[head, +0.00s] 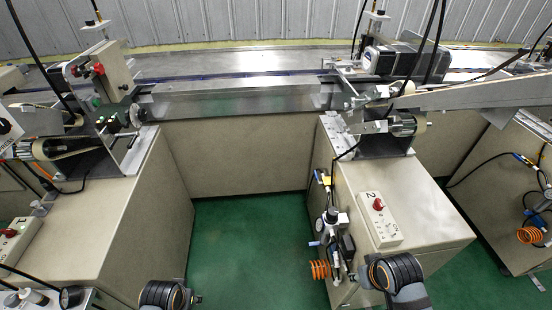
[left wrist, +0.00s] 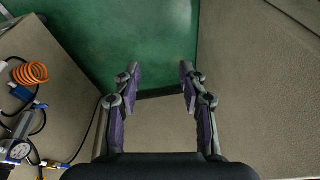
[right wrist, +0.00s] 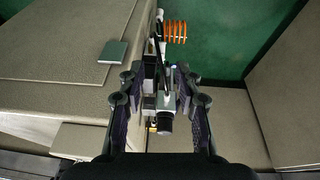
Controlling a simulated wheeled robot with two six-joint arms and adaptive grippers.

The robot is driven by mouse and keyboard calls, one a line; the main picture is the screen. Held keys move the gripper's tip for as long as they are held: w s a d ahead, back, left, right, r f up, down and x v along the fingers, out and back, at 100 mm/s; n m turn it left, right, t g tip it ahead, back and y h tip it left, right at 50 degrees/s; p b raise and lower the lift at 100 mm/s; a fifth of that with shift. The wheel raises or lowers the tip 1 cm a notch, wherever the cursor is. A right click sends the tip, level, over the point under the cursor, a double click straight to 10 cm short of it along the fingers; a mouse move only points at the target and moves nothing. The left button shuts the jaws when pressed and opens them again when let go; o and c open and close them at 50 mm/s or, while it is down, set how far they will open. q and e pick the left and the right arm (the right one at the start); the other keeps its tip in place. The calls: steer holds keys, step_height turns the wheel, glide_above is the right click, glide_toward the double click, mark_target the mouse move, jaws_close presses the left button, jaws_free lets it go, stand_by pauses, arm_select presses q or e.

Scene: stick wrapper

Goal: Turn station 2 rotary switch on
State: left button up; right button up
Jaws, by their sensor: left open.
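The station 2 switch panel (head: 379,222) is a pale box marked "2" on top of the right-hand beige cabinet. Its red rotary switch (head: 378,204) sits near the upper end of the panel; I cannot tell its setting. In the left wrist view my left gripper (left wrist: 158,78) is open and empty above the green floor and a cabinet side. In the right wrist view my right gripper (right wrist: 156,76) has its fingers apart, with an air fitting (right wrist: 165,103) showing between them; I see no grip on it. Neither wrist view shows the switch clearly. In the head view only arm links show at the bottom.
An air regulator with an orange coiled hose (head: 320,269) hangs on the left side of the station 2 cabinet (head: 437,214). Another panel with a red switch (head: 11,233), marked "1", is at far left. Green floor (head: 245,250) lies free between the cabinets.

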step_height(320, 180, up, 6)
steer(key=p, duration=0.2)
arm_select(q)
steer(key=s+a+f, duration=0.1)
steer(key=s+f, duration=0.2)
steer(key=f, duration=0.5)
steer(key=s+a+f, duration=0.2)
steer(key=s+f, duration=0.2)
steer(key=f, duration=0.5)
arm_select(e)
glide_toward(380, 202)
arm_select(q)
steer(key=s+f+g, duration=0.1)
steer(key=s+f, duration=0.9)
steer(key=s, duration=0.4)
steer(key=shift+s+f+g, duration=0.3)
steer(key=shift+f, duration=0.1)
arm_select(e)
steer(key=shift+t+y, duration=0.4)
steer(key=x, duration=0.8)
steer(key=shift+s+d+f, duration=0.3)
steer(key=shift+f, duration=0.1)
steer(key=shift+c, duration=0.4)
jaws_close()
